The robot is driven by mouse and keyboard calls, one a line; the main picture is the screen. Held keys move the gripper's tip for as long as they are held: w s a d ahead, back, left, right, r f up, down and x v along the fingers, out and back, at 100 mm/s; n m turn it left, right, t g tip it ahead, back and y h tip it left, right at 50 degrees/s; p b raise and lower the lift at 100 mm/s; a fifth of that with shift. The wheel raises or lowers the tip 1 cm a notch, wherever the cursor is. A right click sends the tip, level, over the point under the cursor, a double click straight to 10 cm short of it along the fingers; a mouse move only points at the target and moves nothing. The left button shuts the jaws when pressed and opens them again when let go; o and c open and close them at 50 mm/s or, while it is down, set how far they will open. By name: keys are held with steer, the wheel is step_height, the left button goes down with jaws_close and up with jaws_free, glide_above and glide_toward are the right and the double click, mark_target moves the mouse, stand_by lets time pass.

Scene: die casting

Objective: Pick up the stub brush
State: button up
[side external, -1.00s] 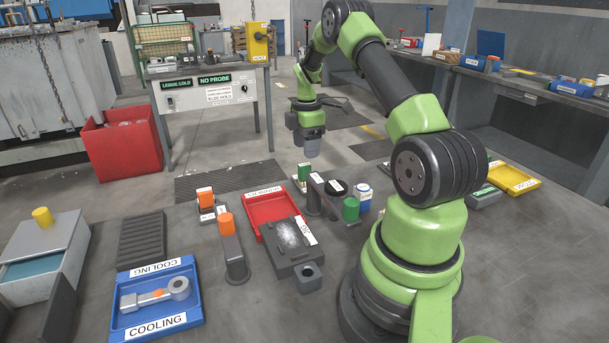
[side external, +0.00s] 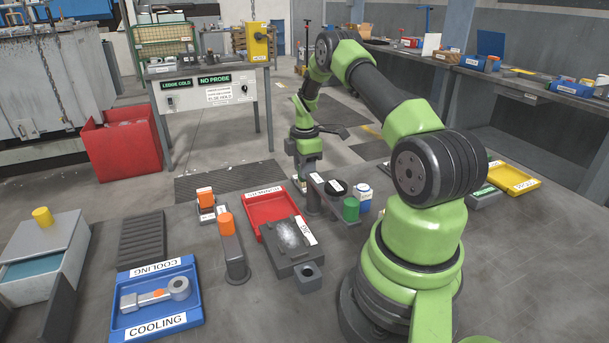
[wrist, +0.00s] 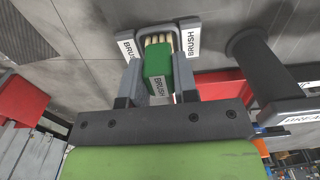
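My gripper (wrist: 159,85) is down at the brush, with one grey finger on each side of the green block. The fingers look open, with a gap showing on the left; contact on the right is unclear. In the side view my gripper (side external: 304,176) is low over the brush's spot and mostly hides the brush.
A dark post (side external: 314,195) stands close in front of my gripper. A red tray (side external: 266,206) lies to the left. Open floor (side external: 240,150) lies behind.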

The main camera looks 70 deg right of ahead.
steer(key=shift+c, duration=0.7)
steer(key=shift+n, duration=0.3)
steer(key=r, duration=0.9)
steer(key=shift+w+a+r, duration=0.15)
steer(key=shift+a+r, duration=0.2)
steer(key=s+a+n, duration=0.2)
steer(key=a+n, duration=1.5)
steer(key=a, duration=0.1)
steer(key=shift+s+d+f, duration=0.1)
steer(key=shift+f, duration=1.1)
steer(key=shift+s+d+f, duration=0.1)
steer(key=shift+f, duration=1.05)
steer(key=shift+f, duration=1.25)
steer(key=shift+s+a, duration=2.85)
steer(key=shift+w+d, duration=2.85)
